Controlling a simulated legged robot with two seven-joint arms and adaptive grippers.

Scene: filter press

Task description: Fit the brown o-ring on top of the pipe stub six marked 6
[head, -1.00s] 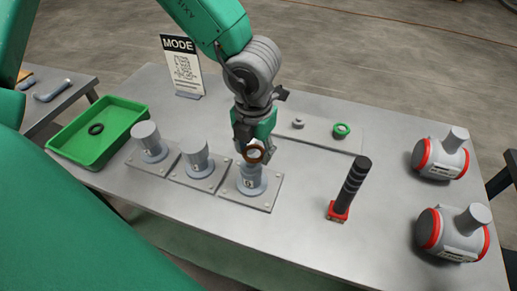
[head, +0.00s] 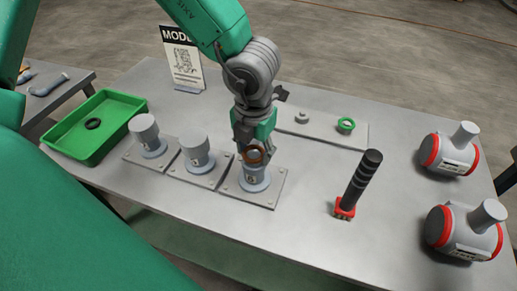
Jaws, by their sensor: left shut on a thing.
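My left gripper (head: 250,149) is shut on the brown o-ring (head: 255,157). It holds the ring at the top of the rightmost of three grey pipe stubs (head: 255,180). The ring looks tilted, its face partly towards the camera. I cannot tell whether it touches the stub or sits around it, since the fingers hide the stub's top. This stub stands upright on a square plate and has a small label, too small to read surely. The two other stubs, a middle one (head: 197,153) and a left one (head: 146,135), have bare tops. My right gripper is not in view.
A green tray (head: 60,148) with a dark ring (head: 93,124) is at the left. A plate behind holds a green ring (head: 346,125). Two grey-red parts (head: 447,152) lie at the right.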

